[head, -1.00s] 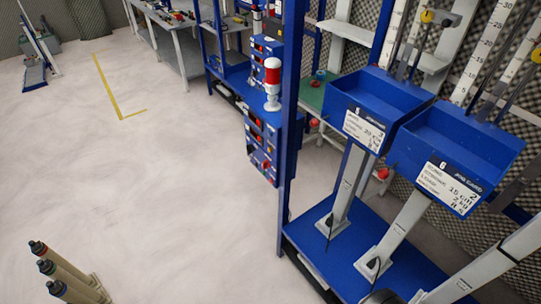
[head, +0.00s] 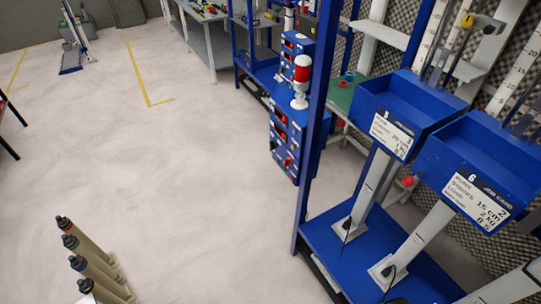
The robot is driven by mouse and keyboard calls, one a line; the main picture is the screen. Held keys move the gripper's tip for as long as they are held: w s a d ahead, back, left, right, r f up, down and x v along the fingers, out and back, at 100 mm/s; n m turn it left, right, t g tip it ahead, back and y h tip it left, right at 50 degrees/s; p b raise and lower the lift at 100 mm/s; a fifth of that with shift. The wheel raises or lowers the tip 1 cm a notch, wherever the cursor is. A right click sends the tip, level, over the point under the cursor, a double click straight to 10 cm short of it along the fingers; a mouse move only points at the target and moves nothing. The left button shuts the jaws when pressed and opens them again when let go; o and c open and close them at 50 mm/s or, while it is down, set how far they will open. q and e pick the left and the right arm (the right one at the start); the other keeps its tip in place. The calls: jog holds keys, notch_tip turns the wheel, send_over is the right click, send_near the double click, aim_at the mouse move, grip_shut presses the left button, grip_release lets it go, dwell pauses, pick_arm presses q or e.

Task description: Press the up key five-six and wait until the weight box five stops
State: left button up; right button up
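Two open-topped blue boxes stand on slanted grey columns at the right of the head view. The left box (head: 398,103) has a white label whose number looks like 5, though it is small. The right box (head: 480,160) has a label reading 6, 15 cm and 2 kg. A blue control panel (head: 286,141) with red displays and small keys hangs on the rack post left of the boxes. Its key markings are too small to read. Neither of my grippers is in view.
A red-and-white beacon (head: 301,82) stands above the panel. The boxes' columns rise from a blue base plate (head: 345,258). Several ringed cylinders (head: 88,258) stand at the lower left. Tables line the back. The pale floor (head: 170,170) in the middle is clear.

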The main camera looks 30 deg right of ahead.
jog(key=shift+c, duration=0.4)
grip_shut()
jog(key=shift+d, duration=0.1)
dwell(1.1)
